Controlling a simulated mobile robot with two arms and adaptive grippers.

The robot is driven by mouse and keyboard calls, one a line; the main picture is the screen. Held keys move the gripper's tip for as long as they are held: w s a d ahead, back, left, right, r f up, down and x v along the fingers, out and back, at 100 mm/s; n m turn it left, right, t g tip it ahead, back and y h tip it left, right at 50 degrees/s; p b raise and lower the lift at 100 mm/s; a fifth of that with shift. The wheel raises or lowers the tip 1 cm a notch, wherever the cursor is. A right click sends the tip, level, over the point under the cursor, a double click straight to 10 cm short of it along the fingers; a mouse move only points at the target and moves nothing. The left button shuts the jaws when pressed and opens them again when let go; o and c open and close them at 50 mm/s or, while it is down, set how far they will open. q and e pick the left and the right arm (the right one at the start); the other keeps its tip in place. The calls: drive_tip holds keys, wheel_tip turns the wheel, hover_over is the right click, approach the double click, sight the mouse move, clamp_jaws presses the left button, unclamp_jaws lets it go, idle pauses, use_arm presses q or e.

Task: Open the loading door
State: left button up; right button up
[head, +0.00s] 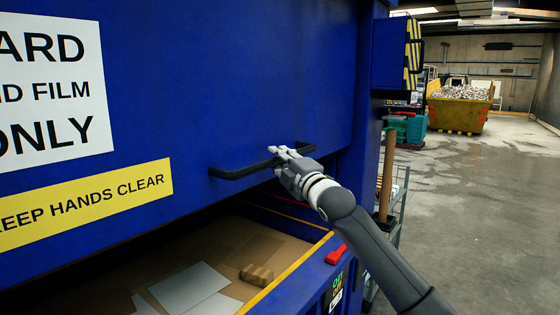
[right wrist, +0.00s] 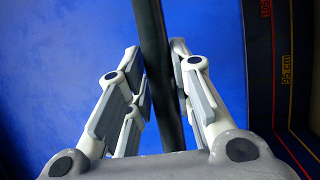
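The loading door (head: 250,90) is a large blue panel on the left of the head view. It bears a white sign and a yellow "keep hands clear" label. Its lower edge stands above an opening with cardboard inside. A black bar handle (head: 235,172) sits low on the door. My right gripper (head: 283,153) is at the right part of this handle. In the right wrist view the handle (right wrist: 153,40) runs between the fingers of my right gripper (right wrist: 158,62), with the fingertips close against both sides. My left gripper is not in view.
Cardboard (head: 258,275) and pale sheets (head: 190,287) lie in the opening, behind a yellow-edged blue sill (head: 300,283) with a red piece (head: 336,254). A wire cart (head: 398,200) stands right of the machine. Open concrete floor (head: 480,200) leads to a yellow skip (head: 458,113).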

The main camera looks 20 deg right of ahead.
drive_tip(key=o, duration=0.3)
drive_tip(key=shift+r, duration=0.1)
drive_tip(key=shift+o, duration=0.2)
drive_tip(key=shift+s+f, duration=0.1)
drive_tip(key=shift+f, duration=0.1)
drive_tip(key=shift+s+d+f, duration=0.1)
drive_tip(key=shift+s, duration=0.1)
drive_tip(key=v, duration=1.1)
drive_tip(key=shift+s, duration=0.25)
